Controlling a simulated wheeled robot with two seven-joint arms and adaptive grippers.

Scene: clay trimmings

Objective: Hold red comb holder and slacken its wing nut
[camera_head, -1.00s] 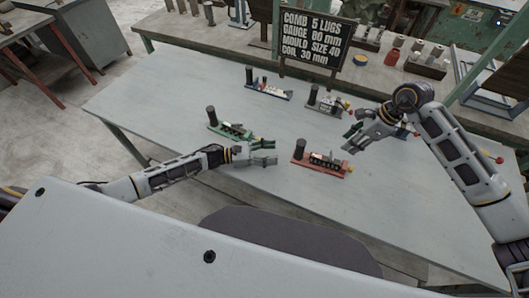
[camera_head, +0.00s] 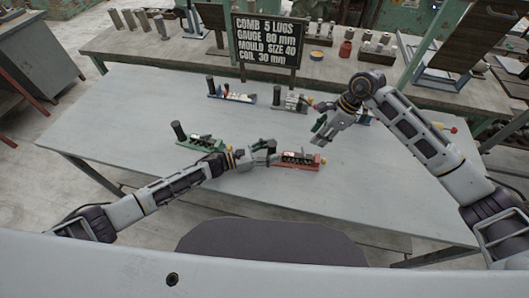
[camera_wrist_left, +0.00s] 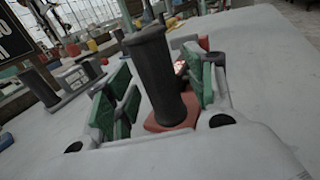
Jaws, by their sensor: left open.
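I cannot make out the wing nut.
A green holder (camera_head: 203,143) stands to the left, a blue holder (camera_head: 232,97) and a grey holder (camera_head: 290,103) behind. A black sign (camera_head: 266,40) with white lettering stands at the table's back edge. The table's front is clear.

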